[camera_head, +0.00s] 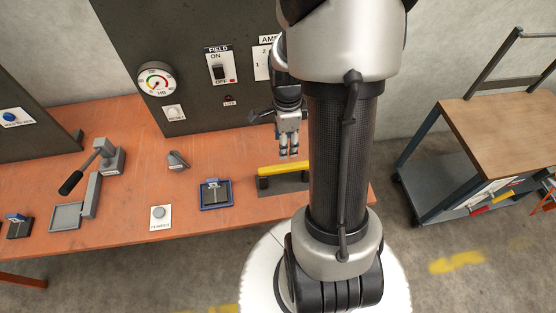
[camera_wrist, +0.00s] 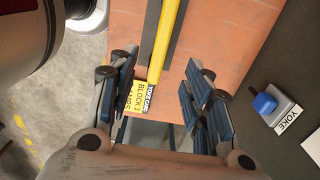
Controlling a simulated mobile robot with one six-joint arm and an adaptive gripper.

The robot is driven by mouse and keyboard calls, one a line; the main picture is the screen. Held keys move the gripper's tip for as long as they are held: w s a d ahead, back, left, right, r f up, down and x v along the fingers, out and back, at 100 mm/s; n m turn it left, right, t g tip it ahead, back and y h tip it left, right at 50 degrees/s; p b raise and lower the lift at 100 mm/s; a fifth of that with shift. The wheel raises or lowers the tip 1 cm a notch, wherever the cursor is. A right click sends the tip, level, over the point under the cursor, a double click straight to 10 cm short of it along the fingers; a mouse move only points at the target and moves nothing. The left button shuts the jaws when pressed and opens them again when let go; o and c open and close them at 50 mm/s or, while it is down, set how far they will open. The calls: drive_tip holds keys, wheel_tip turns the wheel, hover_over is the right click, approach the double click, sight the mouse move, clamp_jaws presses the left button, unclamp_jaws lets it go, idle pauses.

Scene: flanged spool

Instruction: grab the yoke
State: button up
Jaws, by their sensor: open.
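A yellow bar (camera_head: 282,169), which looks like the yoke, lies on a dark base near the right end of the orange bench. In the wrist view the yellow bar (camera_wrist: 165,42) runs away between my two sets of blue finger pads, with a yellow and white label (camera_wrist: 143,97) by its near end. My gripper (camera_head: 289,153) is open above the bar, pointing down. In the wrist view my gripper (camera_wrist: 163,70) has a finger on each side of the bar, with gaps, and holds nothing. I cannot tell the height between fingertips and bar.
A dark panel (camera_head: 190,110) stands behind the bar. It bears a blue knob (camera_wrist: 264,103) beside a YOKE label (camera_wrist: 288,117). A blue-framed block (camera_head: 216,194), a lever clamp (camera_head: 100,158) and a push button (camera_head: 160,212) are to the left. A cart (camera_head: 500,110) stands right.

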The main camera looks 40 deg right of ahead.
drive_tip(key=b, duration=0.3)
hover_over(285, 165)
drive_tip(key=f, duration=0.8)
drive_tip(key=shift+s+a+f, duration=0.2)
drive_tip(key=shift+a+f, duration=0.1)
drive_tip(key=shift+a, duration=0.05)
drive_tip(key=shift+w+d+f+b, duration=0.15)
drive_tip(key=shift+f+b, duration=0.4)
drive_tip(key=shift+f, duration=0.9)
drive_tip(key=shift+d+f+b, duration=0.1)
drive_tip(key=shift+f+b, duration=0.45)
drive_tip(key=shift+f, duration=0.9)
clamp_jaws()
drive_tip(key=shift+r, duration=0.1)
